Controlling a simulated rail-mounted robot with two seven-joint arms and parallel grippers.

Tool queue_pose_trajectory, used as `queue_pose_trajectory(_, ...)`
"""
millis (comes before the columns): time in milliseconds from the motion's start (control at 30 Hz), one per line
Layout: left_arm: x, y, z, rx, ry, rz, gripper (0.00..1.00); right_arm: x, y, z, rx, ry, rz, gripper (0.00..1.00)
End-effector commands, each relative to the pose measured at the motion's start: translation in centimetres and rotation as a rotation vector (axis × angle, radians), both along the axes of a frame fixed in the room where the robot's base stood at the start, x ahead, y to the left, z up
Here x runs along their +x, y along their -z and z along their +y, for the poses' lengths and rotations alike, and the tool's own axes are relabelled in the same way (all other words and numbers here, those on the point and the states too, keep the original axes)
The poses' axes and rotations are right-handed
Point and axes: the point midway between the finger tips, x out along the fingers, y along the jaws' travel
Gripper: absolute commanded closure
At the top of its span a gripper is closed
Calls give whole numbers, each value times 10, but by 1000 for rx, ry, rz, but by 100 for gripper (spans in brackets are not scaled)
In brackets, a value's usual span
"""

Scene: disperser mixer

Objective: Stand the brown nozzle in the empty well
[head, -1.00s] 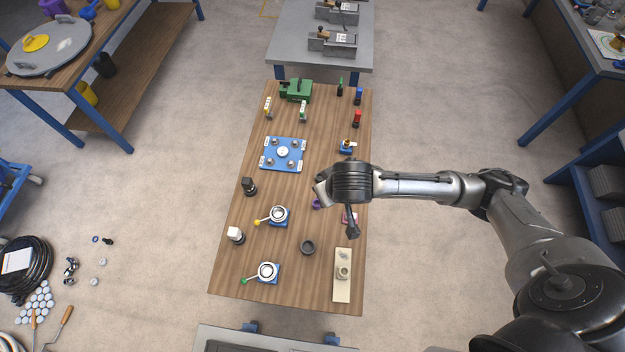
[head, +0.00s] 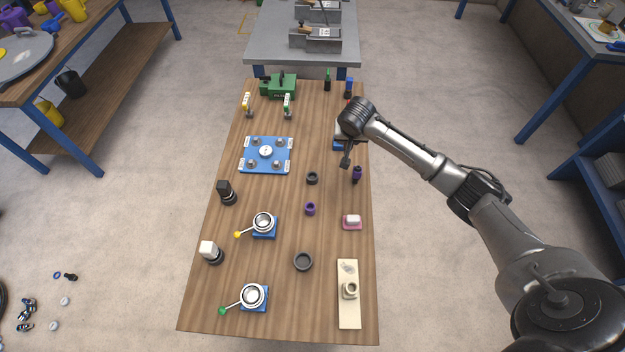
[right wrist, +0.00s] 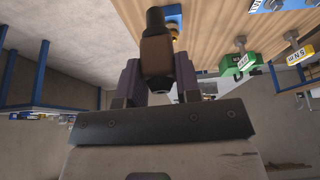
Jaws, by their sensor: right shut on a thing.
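The brown nozzle (right wrist: 157,52) shows in the right wrist view with a dark tip toward the top of the picture. My right gripper (right wrist: 158,78) is shut on it, one dark finger on each side. A blue block (right wrist: 173,14) lies just beyond the nozzle, and I cannot tell if they touch. In the head view my right wrist is above the table's right edge and hides the nozzle and most of the blue block (head: 341,146). Two blue bases hold silver round cups (head: 263,222) (head: 254,296). I cannot tell which opening is the empty well. My left gripper is out of view.
A blue plate with posts (head: 246,155) lies left on the wooden table (head: 275,190). Dark rings (head: 312,178) (head: 303,261), a purple ring (head: 310,209), a purple nozzle (head: 357,174), a pink dish (head: 352,225) and a cream tray (head: 349,315) stand around. Bare wood lies between them.

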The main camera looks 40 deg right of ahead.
Motion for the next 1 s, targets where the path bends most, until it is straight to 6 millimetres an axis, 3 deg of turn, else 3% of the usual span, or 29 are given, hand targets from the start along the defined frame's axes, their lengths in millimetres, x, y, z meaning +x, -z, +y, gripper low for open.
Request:
queue_pose_trajectory(500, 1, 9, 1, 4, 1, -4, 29, 43, 58, 82, 1, 2, 1, 99)
queue_pose_trajectory(700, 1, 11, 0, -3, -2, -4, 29, 50, 68, 97, 1, 4, 0, 99)
queue_pose_trajectory(1000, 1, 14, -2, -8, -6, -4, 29, 51, 83, 99, -1, 3, 2, 99)
